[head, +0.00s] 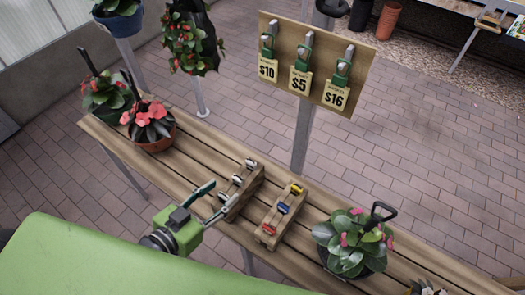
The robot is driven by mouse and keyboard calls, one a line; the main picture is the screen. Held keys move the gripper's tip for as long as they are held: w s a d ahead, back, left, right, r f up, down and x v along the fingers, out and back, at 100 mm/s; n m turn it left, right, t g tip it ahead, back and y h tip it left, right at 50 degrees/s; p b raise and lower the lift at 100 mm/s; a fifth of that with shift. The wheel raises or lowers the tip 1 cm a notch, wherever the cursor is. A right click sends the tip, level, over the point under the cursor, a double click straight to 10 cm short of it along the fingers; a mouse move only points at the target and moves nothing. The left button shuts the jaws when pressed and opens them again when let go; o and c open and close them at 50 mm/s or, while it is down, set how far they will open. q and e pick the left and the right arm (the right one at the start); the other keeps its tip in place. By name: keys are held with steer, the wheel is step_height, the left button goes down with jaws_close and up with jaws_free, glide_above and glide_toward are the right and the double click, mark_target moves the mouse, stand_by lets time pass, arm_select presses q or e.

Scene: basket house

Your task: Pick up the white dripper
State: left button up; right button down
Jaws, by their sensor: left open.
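A small wooden rack (246,190) on the slatted table holds several small pale items. The one at its far end (250,163) looks white, and another pale one (237,180) sits at its middle. They are too small to tell which is the white dripper. My left gripper (219,196) is open beside the near left side of this rack, its fingers pointing toward it. One finger overlaps the rack's near end in the picture; I cannot tell if it touches. The jaws hold nothing that I can see. My right gripper is not in view.
A second wooden rack (275,215) with yellow, blue and red items stands to the right. Potted plants stand on the table at left (153,142) and right (350,268). A price board (318,62) rises behind. Bare slats (195,150) lie left of the racks.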

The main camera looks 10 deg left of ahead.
arm_select(q)
steer(key=shift+w+d+r, duration=0.1)
steer(key=shift+w+d, duration=0.1)
steer(key=shift+w, duration=0.2)
steer(key=shift+w+d, duration=0.1)
steer(key=shift+w, duration=0.3)
glide_toward(249, 165)
steer(key=shift+w+d+p, duration=0.3)
steer(key=shift+w+d, duration=0.25)
steer(key=shift+d, duration=0.1)
steer(key=x, duration=0.2)
steer(key=shift+w+f, duration=0.2)
steer(key=shift+f, duration=0.1)
steer(key=shift+w+d, duration=0.1)
steer(key=shift+w, duration=0.05)
steer(key=x, duration=0.3)
steer(key=p+x, duration=0.1)
steer(key=x, duration=0.1)
steer(key=shift+a, duration=0.25)
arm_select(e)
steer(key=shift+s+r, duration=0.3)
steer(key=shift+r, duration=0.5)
arm_select(q)
steer(key=shift+c, duration=1.2)
steer(key=c, duration=0.6)
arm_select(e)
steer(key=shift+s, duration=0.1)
